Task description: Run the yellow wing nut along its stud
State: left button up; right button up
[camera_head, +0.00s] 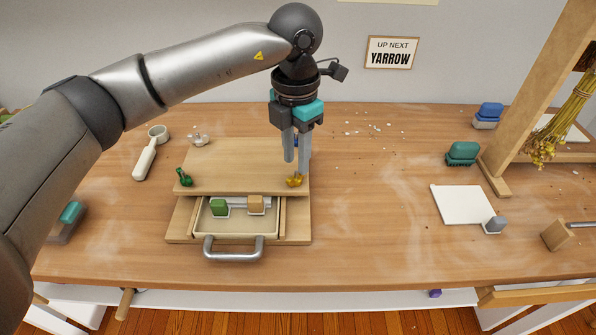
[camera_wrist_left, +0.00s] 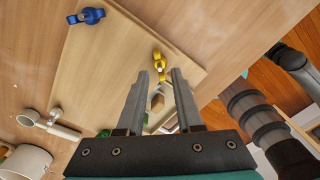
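The yellow wing nut (camera_head: 294,181) sits at the front right corner of a light wooden board (camera_head: 240,155). It also shows in the left wrist view (camera_wrist_left: 160,62), just beyond my fingertips. My left gripper (camera_head: 297,168) points down over that corner. In the left wrist view its two fingers (camera_wrist_left: 160,75) stand apart with a gap between them, and the nut lines up with this gap. I see no finger closed on the nut. The nut's stud cannot be made out. My right gripper is in neither view.
A green wing nut (camera_head: 185,178) is at the board's front left and a blue one (camera_wrist_left: 88,16) at another corner. Below the board is an open drawer (camera_head: 203,226) with a green block (camera_head: 219,207) and a tan block (camera_head: 256,204). A white scoop (camera_head: 146,160) lies left.

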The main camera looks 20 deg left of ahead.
pick_arm(q)
jog(key=shift+n, duration=0.4)
jog(key=shift+f, duration=0.15)
jog(key=shift+f+b, duration=1.4)
jog(key=shift+f, duration=0.3)
jog(key=shift+r, duration=0.1)
jog(key=shift+c, duration=0.4)
grip_shut()
